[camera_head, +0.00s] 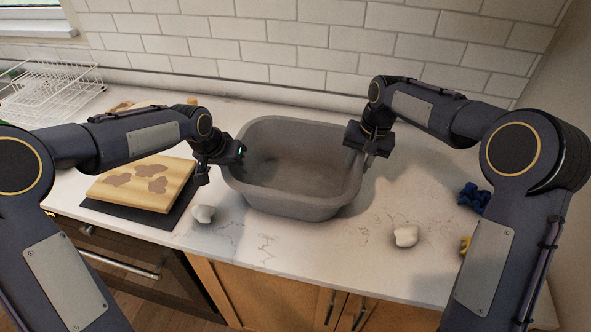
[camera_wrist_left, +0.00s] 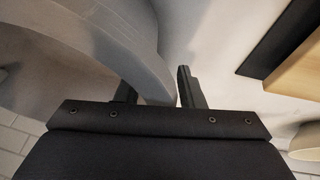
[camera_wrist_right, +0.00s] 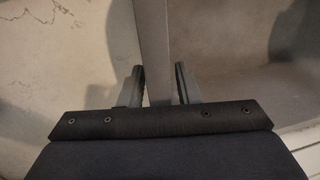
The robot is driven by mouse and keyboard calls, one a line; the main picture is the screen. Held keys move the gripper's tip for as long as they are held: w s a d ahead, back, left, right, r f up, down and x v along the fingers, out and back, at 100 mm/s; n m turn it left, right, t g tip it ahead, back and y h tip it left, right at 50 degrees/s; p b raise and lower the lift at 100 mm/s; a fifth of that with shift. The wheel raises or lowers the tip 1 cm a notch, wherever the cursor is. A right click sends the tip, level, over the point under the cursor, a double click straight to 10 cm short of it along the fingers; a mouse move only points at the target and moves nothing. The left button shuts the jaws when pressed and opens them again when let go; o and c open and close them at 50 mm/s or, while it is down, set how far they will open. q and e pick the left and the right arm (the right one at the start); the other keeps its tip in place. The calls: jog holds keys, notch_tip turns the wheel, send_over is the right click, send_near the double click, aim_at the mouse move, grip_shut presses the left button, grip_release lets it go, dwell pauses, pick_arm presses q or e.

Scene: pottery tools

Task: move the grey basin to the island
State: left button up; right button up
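The grey basin (camera_head: 300,199) is a deep, empty, rounded rectangular tub. It appears to rest upright on the white counter in the middle of the head view. My left gripper (camera_head: 222,160) is at its left rim; in the left wrist view the basin wall (camera_wrist_left: 150,65) passes between the open fingers (camera_wrist_left: 157,88), with a clear gap to the right finger. My right gripper (camera_head: 368,150) is at the right rim; in the right wrist view the rim (camera_wrist_right: 154,50) runs between the fingers (camera_wrist_right: 158,84), with narrow gaps. The island cannot be made out.
A wooden board (camera_head: 145,186) with brown clay pieces lies left on a dark hob. White lumps sit in front of the basin, left (camera_head: 203,213) and right (camera_head: 405,236). A blue object (camera_head: 473,196) is far right. A white wire rack (camera_head: 55,85) stands back left. A tiled wall is behind.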

aim_at(359, 153)
pick_arm(q)
grip_shut()
pick_arm(e)
grip_shut()
pick_arm(q)
jog(key=shift+r, duration=0.15)
pick_arm(e)
jog(key=shift+r, duration=0.15)
